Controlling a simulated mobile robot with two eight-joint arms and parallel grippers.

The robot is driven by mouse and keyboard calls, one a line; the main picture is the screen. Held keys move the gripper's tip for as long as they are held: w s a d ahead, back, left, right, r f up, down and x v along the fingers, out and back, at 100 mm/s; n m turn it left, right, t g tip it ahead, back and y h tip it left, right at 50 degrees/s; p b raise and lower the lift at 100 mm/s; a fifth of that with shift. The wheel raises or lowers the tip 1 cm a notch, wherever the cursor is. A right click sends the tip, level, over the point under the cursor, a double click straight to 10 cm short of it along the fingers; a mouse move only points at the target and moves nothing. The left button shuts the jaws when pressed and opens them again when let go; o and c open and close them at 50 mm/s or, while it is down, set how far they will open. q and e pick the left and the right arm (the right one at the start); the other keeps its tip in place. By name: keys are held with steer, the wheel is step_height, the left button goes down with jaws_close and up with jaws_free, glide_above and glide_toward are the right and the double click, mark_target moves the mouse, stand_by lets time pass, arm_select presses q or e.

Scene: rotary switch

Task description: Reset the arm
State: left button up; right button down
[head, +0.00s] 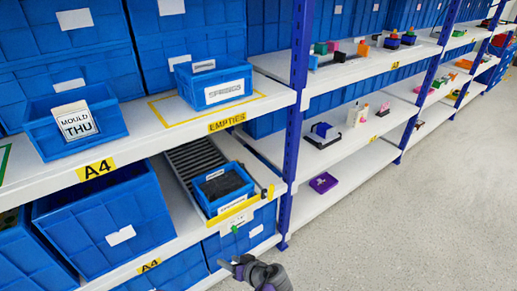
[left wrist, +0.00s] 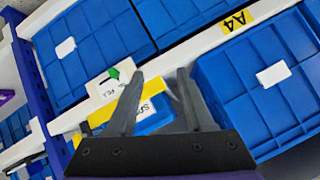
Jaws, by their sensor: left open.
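A rotary switch with a green pointer knob (head: 235,229) sits on a white label plate at the front of the shelf, below the yellow lip. It also shows in the left wrist view, where the green knob (left wrist: 113,73) lies left of my fingers. My left gripper (head: 230,264) is at the bottom of the head view, just below the switch and apart from it in the picture. Its fingers (left wrist: 160,75) are spread and empty in the left wrist view. My right gripper is in neither view.
A blue bin with dark contents (head: 222,185) stands on a roller track behind the yellow lip (head: 240,208). Large blue crates (head: 110,230) fill the shelf to the left. A blue upright (head: 292,130) stands right of the switch. Grey floor (head: 420,230) is clear at right.

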arm_select(q)
steer(key=s+a+r+m+g+h, duration=0.2)
steer(key=s+a+r+g+h, duration=0.15)
steer(key=s+a+r, duration=0.5)
steer(key=s+m+h, duration=0.2)
steer(key=s+h, duration=0.2)
steer(key=s, duration=1.2)
step_height(320, 180, up, 24)
steer(key=w+t+p, duration=0.1)
steer(key=p, duration=2)
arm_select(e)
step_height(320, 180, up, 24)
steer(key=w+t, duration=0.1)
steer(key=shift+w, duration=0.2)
arm_select(q)
steer(key=shift+a+h, duration=0.1)
steer(key=shift+h, duration=0.15)
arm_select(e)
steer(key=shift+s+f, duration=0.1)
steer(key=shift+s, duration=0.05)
arm_select(q)
steer(key=shift+f, duration=0.1)
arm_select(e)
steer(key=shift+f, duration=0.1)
